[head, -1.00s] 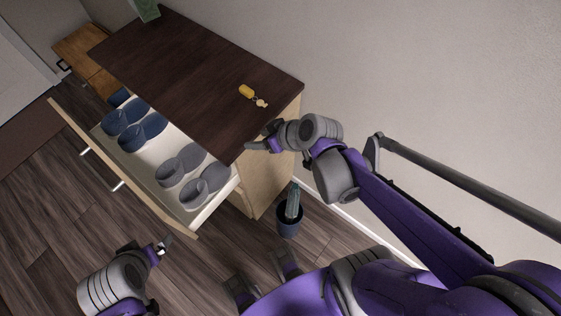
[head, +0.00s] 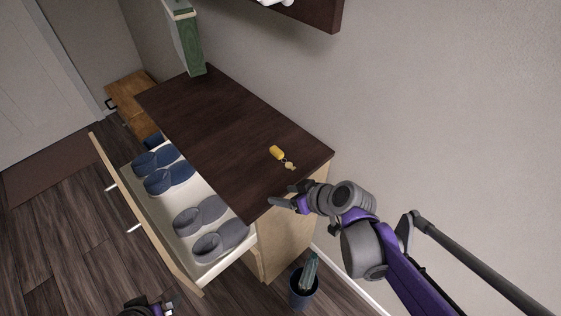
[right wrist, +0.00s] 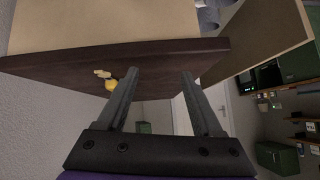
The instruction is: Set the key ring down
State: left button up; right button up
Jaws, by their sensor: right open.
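The key ring with a yellow fob (head: 277,153) and a small pale piece (head: 289,166) lies on the dark cabinet top (head: 215,125), near its right end. It also shows in the right wrist view (right wrist: 110,84), left of the fingers. My right gripper (head: 277,205) is open and empty at the cabinet's near right corner, apart from the key ring. In the right wrist view its two fingers (right wrist: 159,74) are spread wide. My left gripper (head: 170,305) is at the bottom edge of the head view, partly cut off, and its jaw state is unclear.
An open drawer (head: 140,205) holds blue and grey slippers (head: 221,240). A potted cactus (head: 303,282) stands on the floor by the cabinet's right end. A green box-like object (head: 188,42) stands at the cabinet's far end. The middle of the cabinet top is clear.

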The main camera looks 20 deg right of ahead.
aim_at(279, 152)
jog(key=w+d+t, duration=0.1)
jog(key=w+d, duration=0.1)
jog(key=w+d+r+t, duration=0.1)
jog(key=w+d, duration=0.1)
jog(key=d, duration=0.1)
jog(key=w+d+t+b, duration=0.1)
jog(key=w+d+t, duration=0.1)
jog(key=w+d, duration=0.1)
jog(key=shift+r+n, duration=0.4)
jog(key=x, duration=0.5)
jog(key=shift+w+b, duration=0.15)
jog(key=shift+b, duration=0.25)
jog(key=x, duration=0.4)
jog(key=shift+a+f+b, duration=0.1)
jog(key=shift+f+b, duration=0.2)
jog(key=shift+b, duration=0.05)
jog(key=shift+w+a+f, duration=0.1)
jog(key=shift+w+f, duration=0.05)
jog(key=shift+w, duration=0.3)
grip_shut()
